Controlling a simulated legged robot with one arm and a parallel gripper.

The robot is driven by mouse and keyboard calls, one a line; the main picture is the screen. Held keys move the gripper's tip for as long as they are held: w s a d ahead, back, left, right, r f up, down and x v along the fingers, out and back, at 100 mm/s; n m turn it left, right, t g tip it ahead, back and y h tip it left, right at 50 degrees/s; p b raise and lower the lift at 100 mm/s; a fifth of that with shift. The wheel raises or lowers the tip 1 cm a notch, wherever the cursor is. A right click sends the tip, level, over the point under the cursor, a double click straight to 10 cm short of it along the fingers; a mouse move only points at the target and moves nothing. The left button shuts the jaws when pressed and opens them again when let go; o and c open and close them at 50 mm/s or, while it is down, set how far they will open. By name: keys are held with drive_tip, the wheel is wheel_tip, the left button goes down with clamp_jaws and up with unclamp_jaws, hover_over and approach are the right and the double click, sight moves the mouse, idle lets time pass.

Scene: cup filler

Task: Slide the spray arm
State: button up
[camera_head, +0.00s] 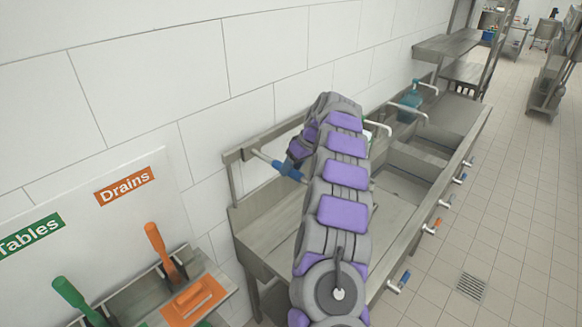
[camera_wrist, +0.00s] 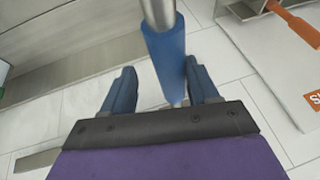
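In the wrist view, the blue sleeve (camera_wrist: 165,58) points down from the pipe (camera_wrist: 157,12) between my two blue fingers. My gripper (camera_wrist: 160,68) is open around it. A gap shows between the left finger and the sleeve; the right finger is close beside it, and contact is unclear. In the head view my gripper (camera_head: 287,169) is partly hidden by my wrist. The far end of the spray arm is hidden.
A steel sink counter (camera_head: 405,187) runs along the tiled wall, with several coloured handles on its front. A teal bottle (camera_head: 410,103) stands farther back. At lower left, a rack holds green and orange tools (camera_head: 193,298) below a "Drains" sign (camera_head: 125,185).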

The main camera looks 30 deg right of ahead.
drive_tip(key=shift+a+r, duration=0.15)
drive_tip(key=shift+a, duration=0.2)
drive_tip(key=shift+r, duration=0.25)
drive_tip(key=p+v, duration=0.3)
drive_tip(key=v, duration=1.3)
drive_tip(key=shift+d+r, duration=0.25)
drive_tip(key=shift+d, duration=0.2)
drive_tip(key=shift+a, duration=0.15)
